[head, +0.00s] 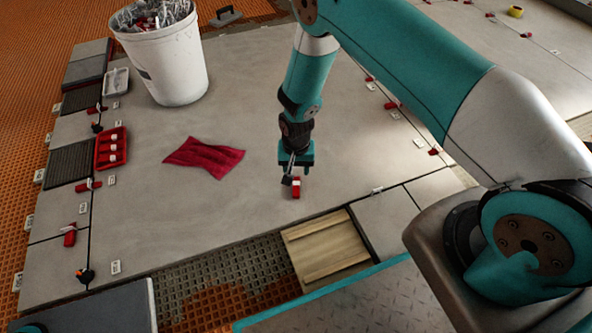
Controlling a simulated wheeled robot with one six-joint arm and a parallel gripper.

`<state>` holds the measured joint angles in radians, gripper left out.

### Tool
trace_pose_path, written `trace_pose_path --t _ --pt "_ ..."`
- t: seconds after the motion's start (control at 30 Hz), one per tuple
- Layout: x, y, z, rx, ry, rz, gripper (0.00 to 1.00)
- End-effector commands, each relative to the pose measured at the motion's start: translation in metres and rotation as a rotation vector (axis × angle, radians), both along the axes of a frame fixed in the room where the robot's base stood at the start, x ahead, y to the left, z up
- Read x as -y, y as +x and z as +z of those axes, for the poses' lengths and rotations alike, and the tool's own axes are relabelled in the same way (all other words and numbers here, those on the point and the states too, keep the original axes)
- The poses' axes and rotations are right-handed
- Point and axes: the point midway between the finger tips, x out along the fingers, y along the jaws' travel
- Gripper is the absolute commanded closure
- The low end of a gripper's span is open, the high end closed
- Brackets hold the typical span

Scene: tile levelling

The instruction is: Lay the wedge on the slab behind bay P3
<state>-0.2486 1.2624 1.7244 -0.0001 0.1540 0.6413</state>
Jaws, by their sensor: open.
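A small red wedge (297,188) with a white patch lies on the large grey slab (210,210), near its front edge. My gripper (289,181) points down at the wedge and is open. Its dark fingers are beside or just above the wedge; I cannot tell whether the wedge is between them. Other red wedges sit along the left seam, such as one at the front left (70,235), and along the right seam (391,105). Small white labels (115,267) lie by the seams, too small to read, so I cannot tell which bay is P3.
A white bucket (165,65) stands at the back left of the slab. A crumpled red cloth (205,158) lies mid-slab. A red tray (98,155) with small pieces is at the left. A wooden board (325,247) lies in the front gap beside exposed ribbed mortar (220,275).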

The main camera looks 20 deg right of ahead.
Motion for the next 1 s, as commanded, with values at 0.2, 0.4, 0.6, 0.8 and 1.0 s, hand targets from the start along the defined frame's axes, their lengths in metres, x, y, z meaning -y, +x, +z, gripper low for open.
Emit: trace_pose_path --t 0.2,0.4,0.6,0.8,1.0 --pt "-0.004 0.003 0.030 0.003 0.012 0.017 0.53" --pt "-0.023 0.006 0.121 0.022 0.084 0.133 0.53" --pt "-0.040 -0.021 0.229 0.044 0.170 0.309 0.53" --pt "-0.048 -0.074 0.320 0.079 0.242 0.504 0.53" --pt "-0.048 -0.146 0.388 0.124 0.296 0.716 0.53"
